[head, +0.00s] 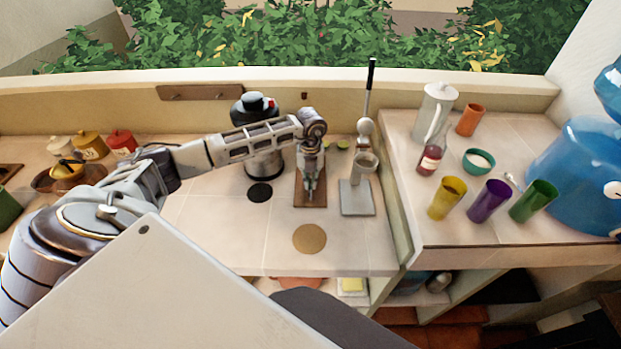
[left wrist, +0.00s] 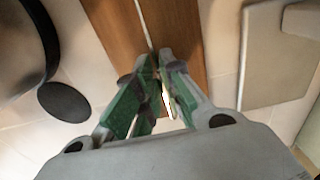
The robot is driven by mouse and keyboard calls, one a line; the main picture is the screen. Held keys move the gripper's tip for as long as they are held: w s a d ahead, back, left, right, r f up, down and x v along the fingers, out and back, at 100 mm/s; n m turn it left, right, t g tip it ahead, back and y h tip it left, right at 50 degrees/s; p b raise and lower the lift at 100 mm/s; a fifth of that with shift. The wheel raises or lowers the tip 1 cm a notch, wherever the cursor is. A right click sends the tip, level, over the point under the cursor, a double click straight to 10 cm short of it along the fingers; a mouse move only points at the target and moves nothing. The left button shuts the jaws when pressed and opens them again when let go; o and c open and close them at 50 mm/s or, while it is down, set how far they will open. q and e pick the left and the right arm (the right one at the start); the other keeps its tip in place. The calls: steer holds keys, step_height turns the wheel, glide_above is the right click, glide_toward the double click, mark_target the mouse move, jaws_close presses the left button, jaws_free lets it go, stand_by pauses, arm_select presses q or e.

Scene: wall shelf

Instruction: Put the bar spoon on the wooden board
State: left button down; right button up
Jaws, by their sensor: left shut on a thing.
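The wooden board (head: 301,201) lies on the counter between a dark round mat and a grey-based press. It also shows in the left wrist view (left wrist: 186,38), below and beyond the fingers. My left gripper (head: 311,191) is over the board, its fingers pointing down. In the left wrist view the gripper (left wrist: 156,66) is shut on the bar spoon (left wrist: 145,24), a thin pale rod running up across the board. I cannot tell whether the spoon touches the board. In the head view the spoon is too small to make out. My right gripper is out of view.
A grey press (head: 357,201) with a tall lever stands close right of the board. A dark appliance (head: 263,163) and a black round mat (head: 260,192) are at its left. A cork mat (head: 309,238) lies in front. The raised right counter holds a bottle (head: 431,160) and several cups.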

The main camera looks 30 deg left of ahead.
arm_select(q)
steer(key=shift+f, duration=0.4)
steer(key=c, duration=1.5)
jaws_free()
steer(key=shift+c, duration=0.2)
steer(key=shift+r, duration=0.15)
step_height(320, 180, up, 14)
steer(key=b, duration=0.3)
steer(key=shift+a, duration=0.15)
steer(key=shift+s+f, duration=0.1)
steer(key=shift+f, duration=0.1)
